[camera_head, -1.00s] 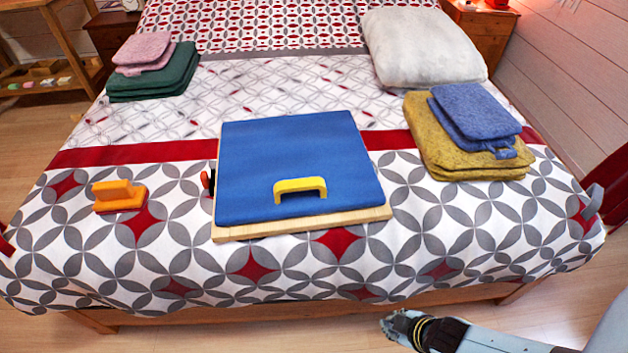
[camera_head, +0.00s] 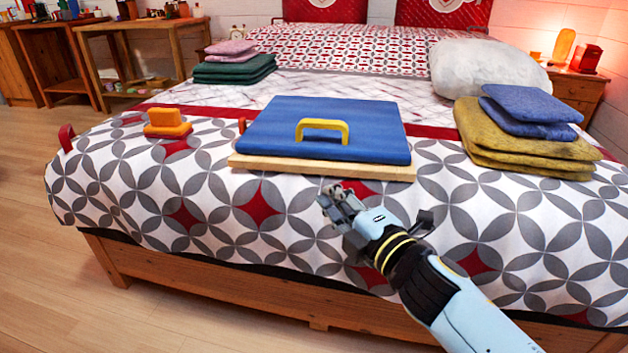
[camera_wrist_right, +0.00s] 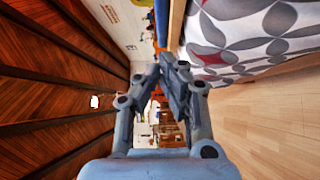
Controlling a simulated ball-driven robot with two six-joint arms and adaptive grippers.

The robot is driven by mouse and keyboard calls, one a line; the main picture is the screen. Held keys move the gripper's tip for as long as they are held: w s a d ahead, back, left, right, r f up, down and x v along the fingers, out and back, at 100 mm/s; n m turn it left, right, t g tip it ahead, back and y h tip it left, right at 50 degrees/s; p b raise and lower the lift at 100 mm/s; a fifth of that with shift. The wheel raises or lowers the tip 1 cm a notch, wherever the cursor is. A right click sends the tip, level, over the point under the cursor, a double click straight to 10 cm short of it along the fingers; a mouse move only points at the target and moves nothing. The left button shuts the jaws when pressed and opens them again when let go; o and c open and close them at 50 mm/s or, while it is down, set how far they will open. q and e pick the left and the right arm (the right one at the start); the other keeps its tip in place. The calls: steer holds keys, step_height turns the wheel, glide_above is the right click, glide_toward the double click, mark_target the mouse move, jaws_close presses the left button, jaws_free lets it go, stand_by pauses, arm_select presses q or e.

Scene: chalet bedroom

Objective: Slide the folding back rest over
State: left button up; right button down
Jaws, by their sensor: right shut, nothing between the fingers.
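The folding back rest (camera_head: 270,129) lies flat on the bed, a blue padded panel on a pale wooden base board (camera_head: 330,169). A yellow handle (camera_head: 323,127) stands up from the panel near its front edge. My right gripper (camera_head: 338,195) is shut and empty in front of the base board, over the near side of the bed. In the right wrist view its fingers (camera_wrist_right: 172,75) are closed together, with the bed cover to their right. My left gripper is not in view.
An orange block (camera_head: 167,122) sits on the bed left of the back rest. Folded yellow-green blankets (camera_head: 500,140) with blue cloths (camera_head: 530,105) lie to its right. Green and pink folded cloths (camera_head: 233,68) and a white pillow (camera_head: 485,68) lie farther back. Clear patterned cover (camera_head: 130,190) surrounds the back rest's front.

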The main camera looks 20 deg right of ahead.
glide_toward(305, 171)
steer(key=w+a+r, duration=0.4)
steer(key=w, duration=0.1)
steer(key=w+d, duration=0.1)
steer(key=w+d+b, duration=0.1)
steer(key=shift+d+f, duration=0.2)
steer(key=shift+f, duration=0.05)
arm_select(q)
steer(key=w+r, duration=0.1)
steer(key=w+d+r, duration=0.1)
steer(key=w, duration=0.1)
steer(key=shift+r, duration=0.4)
arm_select(e)
steer(key=shift+w+d+r, duration=0.1)
steer(key=shift+w+d, duration=0.05)
steer(key=shift+w, duration=0.2)
